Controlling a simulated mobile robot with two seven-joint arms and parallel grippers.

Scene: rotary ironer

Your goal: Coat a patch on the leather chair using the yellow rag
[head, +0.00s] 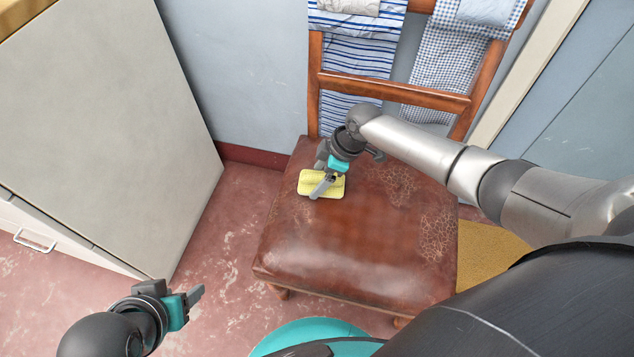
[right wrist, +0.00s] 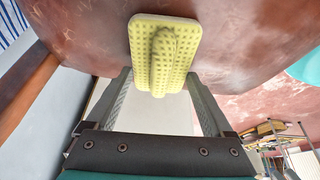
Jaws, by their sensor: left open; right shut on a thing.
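The leather chair (head: 350,255) has a glossy brown seat with cracked, worn patches: one at the back right (head: 396,184), one at the right edge (head: 437,236) and a fainter one at the left (head: 288,222). My right gripper (head: 319,190) is shut on the yellow rag (head: 306,184), a flat textured pad with a raised ridge, over the back left of the seat. In the right wrist view the rag (right wrist: 181,29) lies against or close above the leather; contact is unclear. My left gripper (head: 192,300) is open and empty above the floor, left of the chair.
Striped (head: 350,62) and checked cloths (head: 440,75) hang on the wooden chair back (head: 394,92). A pale cabinet (head: 95,120) stands at the left. A tan mat (head: 492,255) lies right of the chair. The red floor between cabinet and chair is clear.

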